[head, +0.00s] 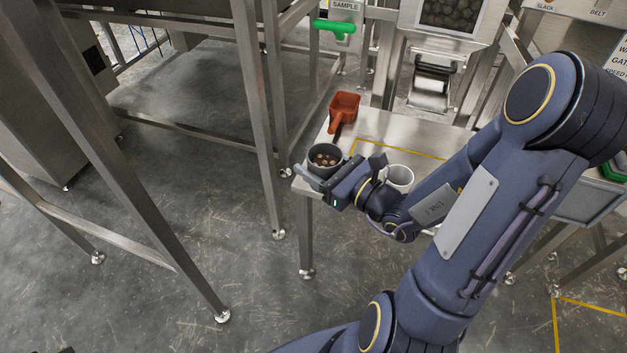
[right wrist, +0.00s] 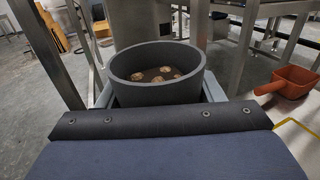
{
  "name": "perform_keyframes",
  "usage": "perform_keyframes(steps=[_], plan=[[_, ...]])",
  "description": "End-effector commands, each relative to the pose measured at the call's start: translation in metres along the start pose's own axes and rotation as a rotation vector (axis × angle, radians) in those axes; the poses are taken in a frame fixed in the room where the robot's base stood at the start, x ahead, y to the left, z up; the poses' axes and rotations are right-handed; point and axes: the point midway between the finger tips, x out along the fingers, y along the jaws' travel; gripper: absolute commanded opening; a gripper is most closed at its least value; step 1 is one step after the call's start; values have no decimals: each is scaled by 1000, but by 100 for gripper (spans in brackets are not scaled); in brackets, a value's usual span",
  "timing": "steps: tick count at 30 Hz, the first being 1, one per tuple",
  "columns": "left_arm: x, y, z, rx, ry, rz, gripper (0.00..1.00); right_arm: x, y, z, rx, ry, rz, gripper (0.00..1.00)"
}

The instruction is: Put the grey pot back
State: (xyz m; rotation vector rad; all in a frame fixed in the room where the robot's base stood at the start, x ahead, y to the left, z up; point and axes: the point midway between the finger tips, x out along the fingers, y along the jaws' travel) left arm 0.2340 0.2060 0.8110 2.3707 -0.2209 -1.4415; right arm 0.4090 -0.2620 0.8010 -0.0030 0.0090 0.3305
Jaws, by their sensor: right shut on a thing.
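The grey pot (head: 324,168) is at the near left corner of the steel table (head: 372,128). It looks upright and holds several small round light brown pieces. My right gripper (head: 340,172) is shut on the pot, its fingers reaching along the pot's sides. In the right wrist view the pot (right wrist: 157,92) stands just past the gripper's dark padded edge, with a grey finger showing at its right. The pot's lower part is hidden, so I cannot tell whether it touches the table. My left gripper is not in view.
An orange scoop (head: 344,106) lies behind the pot on the table; it also shows in the right wrist view (right wrist: 291,82). A white cup (head: 399,177) stands right of my gripper. Yellow tape (head: 400,147) marks the tabletop. A steel frame post (head: 262,120) rises left of the table.

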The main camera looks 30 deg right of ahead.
Motion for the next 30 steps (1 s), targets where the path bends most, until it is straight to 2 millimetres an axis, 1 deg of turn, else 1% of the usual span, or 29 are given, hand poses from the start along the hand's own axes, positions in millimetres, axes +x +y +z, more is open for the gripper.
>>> perform_keyframes(steps=[2, 5, 11, 12, 15, 19, 26, 29, 30], plan=[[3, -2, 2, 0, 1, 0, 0, 8, -7, -6, 1, -1, 1, 39], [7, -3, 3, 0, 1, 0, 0, 25, -21, -16, 2, -1, 1, 39], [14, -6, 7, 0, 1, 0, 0, 64, -54, -38, 1, -3, 0, 39], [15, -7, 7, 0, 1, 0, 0, 71, -60, -42, 1, -2, -1, 39], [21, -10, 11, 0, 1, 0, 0, 82, -69, -65, 4, -1, -1, 39], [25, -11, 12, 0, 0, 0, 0, 94, -79, -80, 2, -2, -1, 39], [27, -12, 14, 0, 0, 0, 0, 102, -85, -91, 1, -2, -1, 39], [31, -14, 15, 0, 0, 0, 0, 106, -89, -103, 2, -1, -1, 39], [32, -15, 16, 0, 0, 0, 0, 106, -88, -111, 3, 0, -1, 39]])
